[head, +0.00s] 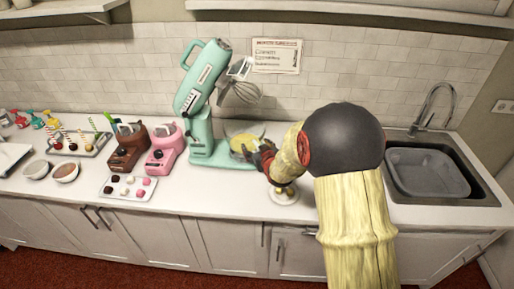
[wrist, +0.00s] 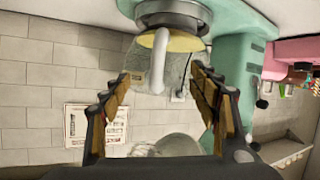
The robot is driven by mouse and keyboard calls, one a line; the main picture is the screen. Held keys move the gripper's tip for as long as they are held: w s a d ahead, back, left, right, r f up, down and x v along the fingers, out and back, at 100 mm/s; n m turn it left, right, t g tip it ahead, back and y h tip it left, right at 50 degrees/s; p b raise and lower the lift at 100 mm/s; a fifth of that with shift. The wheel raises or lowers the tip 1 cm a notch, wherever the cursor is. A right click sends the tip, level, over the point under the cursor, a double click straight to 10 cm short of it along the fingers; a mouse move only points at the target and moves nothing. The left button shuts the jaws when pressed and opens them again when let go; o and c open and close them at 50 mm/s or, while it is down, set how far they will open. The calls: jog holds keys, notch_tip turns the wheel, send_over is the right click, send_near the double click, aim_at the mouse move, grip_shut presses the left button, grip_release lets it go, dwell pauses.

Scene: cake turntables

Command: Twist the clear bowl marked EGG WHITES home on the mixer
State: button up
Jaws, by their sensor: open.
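The mint mixer (head: 200,135) stands on the counter with its head tilted up and its whisk (head: 240,92) raised. A clear bowl (head: 231,131) with yellow contents sits on the mixer's base. No EGG WHITES marking is readable. In the wrist view the clear bowl (wrist: 142,70) shows a pale handle (wrist: 158,62) and a round metal seat (wrist: 172,14) at its base. My gripper (head: 254,157) is at the bowl's right front side. In the wrist view my gripper (wrist: 163,92) is open, its fingers spread either side of the handle, with visible gaps. Whether the bowl is locked cannot be told.
A small dish (head: 284,199) stands in front, below my arm. Pink (head: 162,157) and brown (head: 128,150) small machines and a tray of sweets (head: 112,190) are left of the mixer. A sink (head: 428,174) is right. A notice (head: 277,56) hangs behind.

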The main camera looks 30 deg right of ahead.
jog(key=shift+c, duration=1.2)
grip_shut()
jog(key=shift+a+m+h+b, duration=0.3)
jog(key=shift+a+h+b, duration=0.1)
jog(key=shift+b, duration=0.6)
jog(key=shift+w+a+m+h+b, duration=0.1)
jog(key=shift+a+m+h+b, duration=0.25)
jog(key=shift+m+h+b, duration=0.05)
jog(key=shift+a, duration=0.1)
jog(key=shift+w+a+r+m+g+h+p, duration=0.1)
jog(key=shift+a+m+g+h+p, duration=0.2)
jog(key=shift+a+h+p, duration=0.1)
jog(key=shift+a+p, duration=0.1)
jog(key=shift+p, duration=0.3)
jog(key=shift+w+a+m+g+h+p, duration=0.2)
jog(key=shift+a+m+g+h+p, duration=0.3)
jog(key=shift+p, duration=0.6)
jog(key=shift+w+a+m+g+h+p, duration=0.2)
jog(key=shift+a+m+h+p, duration=0.2)
jog(key=shift+m+h+p, duration=0.5)
jog(key=shift+w+a+p, duration=0.15)
jog(key=shift+a+p, duration=0.1)
jog(key=shift+p, duration=0.55)
